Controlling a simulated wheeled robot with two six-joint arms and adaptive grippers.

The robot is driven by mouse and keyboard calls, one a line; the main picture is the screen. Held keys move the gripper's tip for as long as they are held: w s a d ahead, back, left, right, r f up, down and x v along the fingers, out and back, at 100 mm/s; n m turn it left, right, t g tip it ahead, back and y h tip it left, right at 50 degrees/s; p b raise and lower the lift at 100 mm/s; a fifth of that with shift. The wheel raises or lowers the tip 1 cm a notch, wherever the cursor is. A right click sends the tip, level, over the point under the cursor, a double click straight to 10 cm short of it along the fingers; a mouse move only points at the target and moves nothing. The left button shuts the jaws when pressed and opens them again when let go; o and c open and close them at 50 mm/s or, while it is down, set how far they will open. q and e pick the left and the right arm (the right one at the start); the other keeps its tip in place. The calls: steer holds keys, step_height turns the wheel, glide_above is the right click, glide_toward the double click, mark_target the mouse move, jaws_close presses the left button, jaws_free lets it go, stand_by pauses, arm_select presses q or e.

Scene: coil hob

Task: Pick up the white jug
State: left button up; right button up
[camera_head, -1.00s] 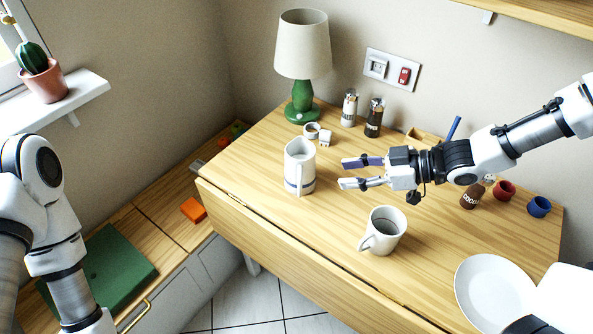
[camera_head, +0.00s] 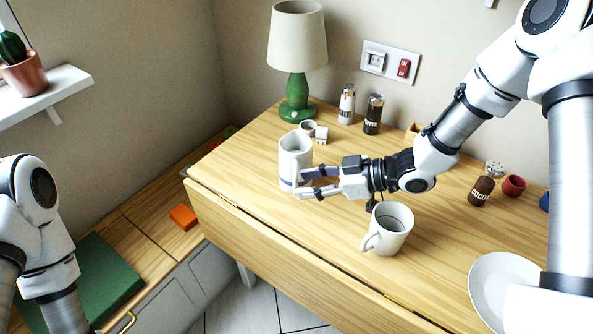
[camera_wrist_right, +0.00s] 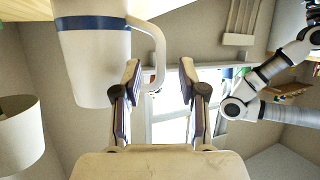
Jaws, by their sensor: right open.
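The white jug (camera_head: 294,150), tall with a blue band near its base, stands upright on the wooden table. My right gripper (camera_head: 305,182) is open beside the jug's lower right side, at its handle. In the right wrist view the jug (camera_wrist_right: 92,62) fills the upper left. Its handle (camera_wrist_right: 159,50) reaches into the gap between the open fingers of the right gripper (camera_wrist_right: 160,72). I cannot tell whether a finger touches it. Only links of my left arm show at the left; its gripper is out of view.
A white mug (camera_head: 393,232) stands just below my right wrist, and a plate (camera_head: 498,290) lies at the right. The table's front left is clear.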

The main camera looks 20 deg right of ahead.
mark_target(295, 185)
steer(key=x, duration=0.4)
steer(key=shift+f, duration=0.1)
steer(key=shift+s+d, duration=0.1)
steer(key=shift+d, duration=0.05)
jaws_close()
steer(key=shift+r, duration=0.25)
